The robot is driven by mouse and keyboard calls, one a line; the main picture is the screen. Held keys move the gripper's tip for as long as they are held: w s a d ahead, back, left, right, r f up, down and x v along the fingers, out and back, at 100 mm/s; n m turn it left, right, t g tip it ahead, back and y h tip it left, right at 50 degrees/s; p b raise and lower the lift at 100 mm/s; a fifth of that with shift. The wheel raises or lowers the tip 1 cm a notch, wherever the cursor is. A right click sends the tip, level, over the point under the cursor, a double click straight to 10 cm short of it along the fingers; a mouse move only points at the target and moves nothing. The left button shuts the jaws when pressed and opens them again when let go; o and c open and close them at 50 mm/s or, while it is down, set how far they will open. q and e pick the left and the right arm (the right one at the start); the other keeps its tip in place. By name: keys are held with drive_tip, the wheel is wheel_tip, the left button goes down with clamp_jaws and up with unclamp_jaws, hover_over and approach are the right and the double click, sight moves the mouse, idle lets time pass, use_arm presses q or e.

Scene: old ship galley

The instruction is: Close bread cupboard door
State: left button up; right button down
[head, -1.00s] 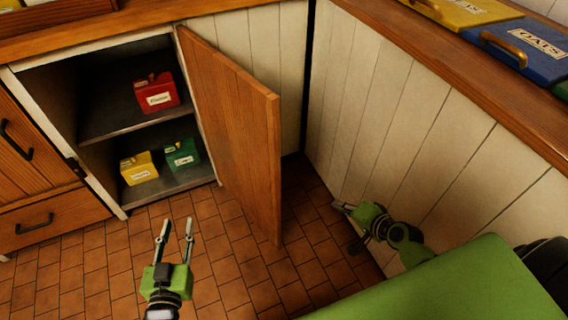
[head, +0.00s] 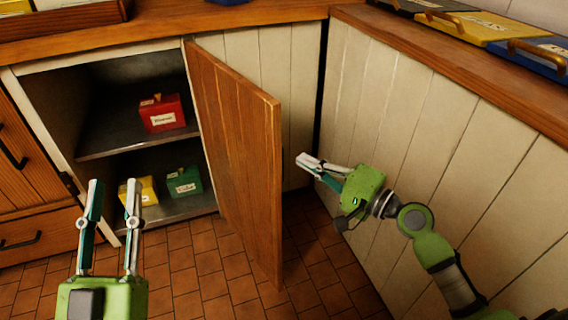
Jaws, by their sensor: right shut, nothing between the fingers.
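The bread cupboard door (head: 238,160) is a brown wooden panel. It stands wide open, swung out to the right of the opening, its hinge side at the cupboard's right edge. The cupboard (head: 110,105) is open, with two shelf levels showing inside. My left gripper (head: 110,188) is open and empty, in front of the cupboard's lower left part and left of the door. My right gripper (head: 306,162) is shut and empty. It is on the right of the door, close to the door's free edge; whether it touches cannot be told.
A red box (head: 162,115) sits on the upper shelf. A yellow box (head: 142,190) and a green box (head: 184,181) are on the lower one. A white panelled wall (head: 420,130) borders the right side. Tiled floor (head: 215,280) is clear.

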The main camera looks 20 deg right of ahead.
use_arm(q)
drive_tip(key=shift+w+f+g, duration=0.4)
drive_tip(key=shift+f, duration=0.3)
use_arm(e)
drive_tip(key=a, duration=0.2)
drive_tip(key=w+a, duration=0.1)
drive_tip(key=a, duration=0.2)
drive_tip(key=shift+w+a, duration=0.2)
use_arm(q)
drive_tip(key=shift+w+f, duration=0.1)
